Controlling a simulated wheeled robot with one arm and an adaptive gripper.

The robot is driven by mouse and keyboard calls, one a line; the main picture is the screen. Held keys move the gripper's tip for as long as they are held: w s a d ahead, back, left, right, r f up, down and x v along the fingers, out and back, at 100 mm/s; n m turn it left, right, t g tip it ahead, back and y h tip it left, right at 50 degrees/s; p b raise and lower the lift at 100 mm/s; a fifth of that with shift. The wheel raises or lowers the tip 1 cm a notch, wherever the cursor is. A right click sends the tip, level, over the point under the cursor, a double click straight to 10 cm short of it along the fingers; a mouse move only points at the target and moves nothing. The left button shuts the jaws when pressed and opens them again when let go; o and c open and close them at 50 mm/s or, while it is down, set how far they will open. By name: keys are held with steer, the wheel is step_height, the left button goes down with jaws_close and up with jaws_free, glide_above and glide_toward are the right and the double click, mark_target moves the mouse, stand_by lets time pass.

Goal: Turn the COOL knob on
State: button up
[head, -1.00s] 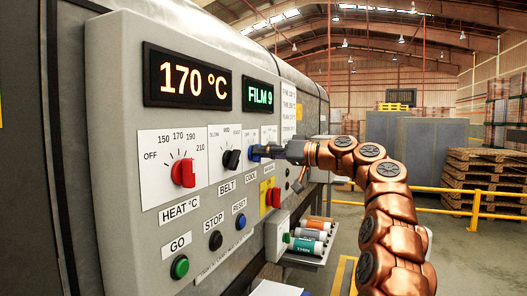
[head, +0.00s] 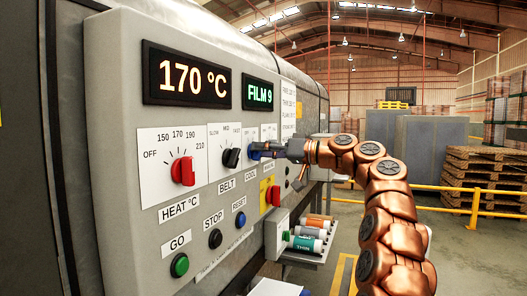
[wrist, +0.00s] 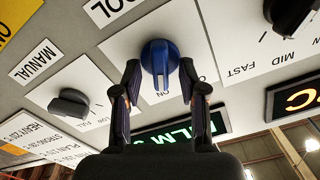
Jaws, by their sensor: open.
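The COOL knob is blue. In the wrist view the knob (wrist: 159,58) sits on a white plate, its raised ridge running up and down in the picture, with part of an ON mark below it. My gripper (wrist: 160,72) is open, with one finger on each side of the knob; I cannot tell whether either finger touches it. In the head view the knob (head: 254,152) is mostly hidden by my gripper (head: 262,150), which reaches it from the right. The COOL label (head: 251,174) is below the knob.
A black BELT knob (head: 231,158) and a red HEAT knob (head: 183,171) are to the left on the panel. A dark MANUAL-side knob (wrist: 69,103) is close by in the wrist view. A shelf with rolls (head: 306,243) juts out below my arm.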

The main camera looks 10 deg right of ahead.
steer(key=v, duration=1.2)
steer(key=shift+a, duration=0.1)
steer(key=s+a+f+m+g+h+p, duration=0.1)
steer(key=s+a+f+m+g+p, duration=0.2)
steer(key=a, duration=1)
steer(key=s+a+f+g+h+p, duration=0.2)
steer(key=s+a+f+g+h, duration=0.25)
steer(key=s+a+f, duration=0.7)
steer(key=s+d+f+m+g+h+p, duration=0.1)
steer(key=s+d+f+h, duration=0.1)
steer(key=s+f, duration=0.45)
steer(key=s+d+f+g+h+p, duration=0.15)
steer(key=s+f, duration=0.25)
steer(key=s, duration=0.6)
steer(key=s+d+f+g+h+p, duration=0.1)
steer(key=s+d+f+h, duration=0.1)
steer(key=s+d+f, duration=0.2)
steer(key=s+d+f+m+g+h+p, duration=0.1)
steer(key=s+d+f+h, duration=0.2)
steer(key=s, duration=0.8)
steer(key=d+f, duration=0.2)
steer(key=d, duration=0.2)
steer(key=shift+s+m+h, duration=0.2)
steer(key=shift+m+h, duration=0.1)
steer(key=shift+c, duration=0.2)
